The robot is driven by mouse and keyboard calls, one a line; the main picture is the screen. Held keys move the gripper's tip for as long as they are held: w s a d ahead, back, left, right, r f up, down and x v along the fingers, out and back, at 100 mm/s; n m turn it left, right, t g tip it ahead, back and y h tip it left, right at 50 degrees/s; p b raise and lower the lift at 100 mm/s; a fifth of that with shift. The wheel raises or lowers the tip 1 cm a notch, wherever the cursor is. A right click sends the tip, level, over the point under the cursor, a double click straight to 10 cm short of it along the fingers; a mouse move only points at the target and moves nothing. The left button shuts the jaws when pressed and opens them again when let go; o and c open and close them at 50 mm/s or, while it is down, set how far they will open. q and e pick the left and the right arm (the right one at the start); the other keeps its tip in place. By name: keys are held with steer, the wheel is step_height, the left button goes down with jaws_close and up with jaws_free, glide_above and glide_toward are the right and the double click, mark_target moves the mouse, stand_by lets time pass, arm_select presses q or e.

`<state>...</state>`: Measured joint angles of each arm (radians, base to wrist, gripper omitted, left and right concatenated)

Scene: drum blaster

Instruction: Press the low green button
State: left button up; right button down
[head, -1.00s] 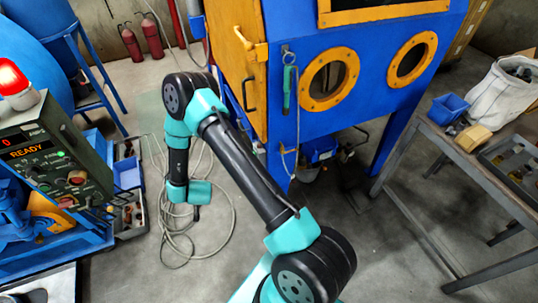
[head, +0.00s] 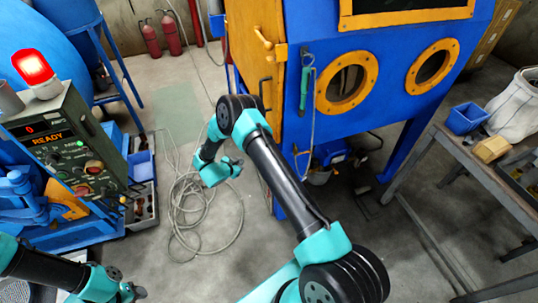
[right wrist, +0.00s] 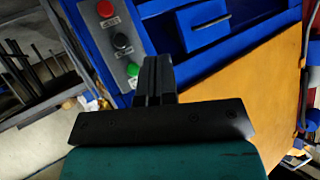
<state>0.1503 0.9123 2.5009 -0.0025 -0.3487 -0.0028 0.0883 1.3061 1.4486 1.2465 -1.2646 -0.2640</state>
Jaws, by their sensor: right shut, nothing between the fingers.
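In the right wrist view a grey strip panel carries a red button (right wrist: 105,9), a black button (right wrist: 121,41) and a green button (right wrist: 133,70), the lowest in the picture. My right gripper (right wrist: 155,65) is shut and empty, with its fingertips just right of the green button in the picture; the gap in depth cannot be told. In the head view my right gripper (head: 237,168) hangs at the end of the bent right arm, left of the blue cabinet. I cannot make out this button strip there. My left gripper (head: 130,292) is at the bottom left edge, its fingers unclear.
The blue blast cabinet (head: 350,122) with its orange door (head: 255,60) stands behind the right arm. A control box (head: 68,140) reading READY, with a red lamp (head: 34,68), is at left. Coiled cable (head: 200,215) lies on the floor. A bench (head: 480,170) stands at right.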

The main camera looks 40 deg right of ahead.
steer(key=shift+d, duration=0.1)
steer(key=s+d, duration=0.2)
steer(key=d, duration=0.6)
steer(key=shift+s+d, duration=0.15)
steer(key=shift+s, duration=0.1)
steer(key=shift+d, duration=0.1)
stand_by(2.0)
steer(key=shift+s+d, duration=0.1)
steer(key=shift+d, duration=0.2)
steer(key=shift+s+d, duration=0.15)
steer(key=shift+d, duration=0.3)
stand_by(0.8)
stand_by(0.4)
steer(key=shift+w+a, duration=0.25)
steer(key=shift+a, duration=0.6)
steer(key=shift+a, duration=0.1)
steer(key=shift+w+a, duration=0.25)
steer(key=shift+a, duration=0.5)
steer(key=shift+w+a, duration=0.2)
steer(key=shift+a, duration=0.6)
steer(key=shift+w+a, duration=0.25)
steer(key=shift+a, duration=0.5)
